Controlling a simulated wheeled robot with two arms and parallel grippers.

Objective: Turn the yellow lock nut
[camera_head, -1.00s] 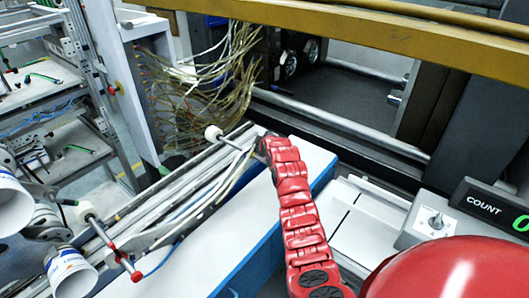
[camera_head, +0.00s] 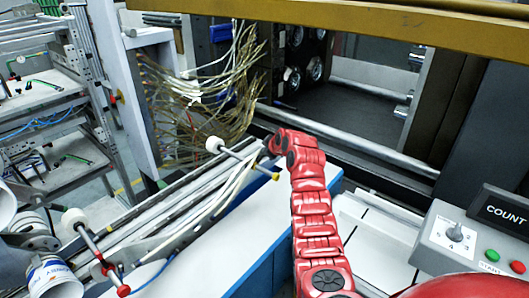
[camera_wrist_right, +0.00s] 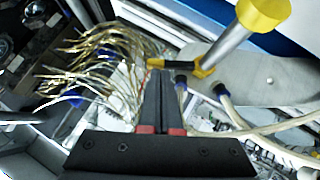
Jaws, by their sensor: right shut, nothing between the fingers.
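A rod with a white knob (camera_head: 214,144) at one end and a yellow tip (camera_head: 275,176) at the other lies across the rails, left of my right arm's end. In the right wrist view, a large yellow cap (camera_wrist_right: 263,14) tops a grey rod, and a smaller yellow-and-black piece (camera_wrist_right: 204,69) sits near its lower end. I cannot tell which yellow part is the lock nut. My right gripper (camera_wrist_right: 159,74) is shut and empty. Its tips appear just left of the yellow-and-black piece; contact is unclear. In the head view its fingers are hidden. My left gripper is out of view.
A second rod with a red tip (camera_head: 123,291) crosses the rails at lower left, near a printed white cup (camera_head: 55,278). Loose pale cables (camera_head: 225,75) hang behind the rails. A counter box (camera_head: 450,245) stands at right. A white surface (camera_head: 215,245) lies in front.

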